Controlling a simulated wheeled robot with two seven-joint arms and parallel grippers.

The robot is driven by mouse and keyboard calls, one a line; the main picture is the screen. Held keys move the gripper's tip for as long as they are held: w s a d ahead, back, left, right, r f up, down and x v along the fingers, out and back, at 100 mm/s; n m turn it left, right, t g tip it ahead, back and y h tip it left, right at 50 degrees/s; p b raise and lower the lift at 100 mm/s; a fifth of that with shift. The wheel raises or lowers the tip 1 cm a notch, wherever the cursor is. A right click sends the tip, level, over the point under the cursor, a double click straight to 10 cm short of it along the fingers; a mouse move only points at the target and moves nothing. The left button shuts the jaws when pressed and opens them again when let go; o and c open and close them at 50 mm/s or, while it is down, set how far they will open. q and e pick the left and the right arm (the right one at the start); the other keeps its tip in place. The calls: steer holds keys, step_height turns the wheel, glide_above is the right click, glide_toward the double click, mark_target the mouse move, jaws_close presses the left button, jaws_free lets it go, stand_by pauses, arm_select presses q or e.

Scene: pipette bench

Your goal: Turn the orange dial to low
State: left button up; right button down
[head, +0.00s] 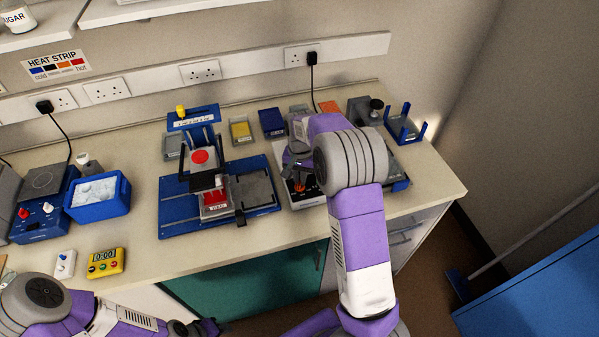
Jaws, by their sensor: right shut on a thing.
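My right gripper (297,174) comes down over this device and is shut on the dial. My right wrist and forearm hide much of the device and the gripper. The dial's pointer and its low mark are too small and too covered to read. My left gripper (206,328) is at the bottom edge, in front of the bench and away from the dial; its jaw opening is unclear.
A blue stand (175,214) with a red-topped part is left of the dial device. Several small trays and a blue open rack (404,126) line the back. A blue ice tub (97,196) and a yellow timer (106,263) are at left. The front bench strip is fairly clear.

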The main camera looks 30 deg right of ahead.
steer(key=m+p, duration=0.1)
steer(key=m, duration=0.2)
steer(key=m+p, duration=0.2)
steer(key=m, duration=0.1)
steer(key=shift+s+d, duration=0.15)
steer(key=shift+s, duration=0.05)
stand_by(0.5)
steer(key=c, duration=1.2)
jaws_free()
step_height(320, 180, up, 8)
steer(key=shift+f+p, duration=0.2)
steer(key=shift+p, duration=0.15)
steer(key=shift+s+f, duration=0.1)
